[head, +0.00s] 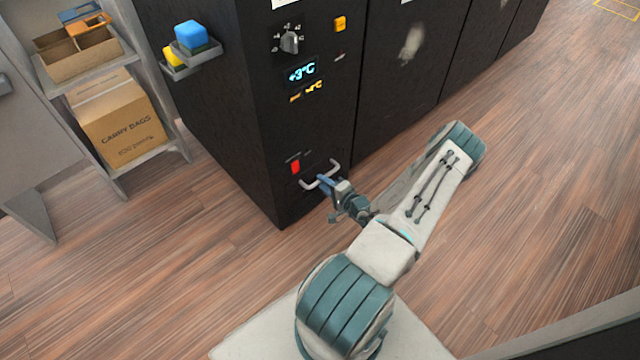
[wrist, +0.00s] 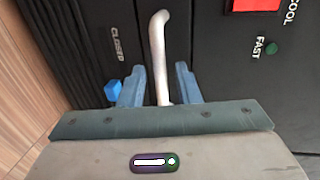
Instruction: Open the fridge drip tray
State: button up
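The fridge drip tray's pale bar handle (head: 318,182) is low on the black fridge front (head: 312,130). The handle (wrist: 158,48) also shows in the wrist view, running up between my gripper's fingers. My gripper (head: 326,184) is at the handle in the head view. In the wrist view my gripper (wrist: 160,82) is open. Its two blue fingers stand on either side of the bar, with a narrow gap on each side. The panel behind the handle looks flush with the fridge front. The word CLOSED and a small blue block (wrist: 113,90) show beside it.
A red switch (head: 295,166) sits just above the handle. A dial (head: 290,42) and temperature display (head: 302,72) are higher up. A shelf with a cardboard box (head: 120,125) stands at left. The wooden floor before the fridge (head: 225,260) is clear.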

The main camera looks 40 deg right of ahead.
jog(key=shift+b+x, duration=0.3)
jog(key=shift+x, duration=1.1)
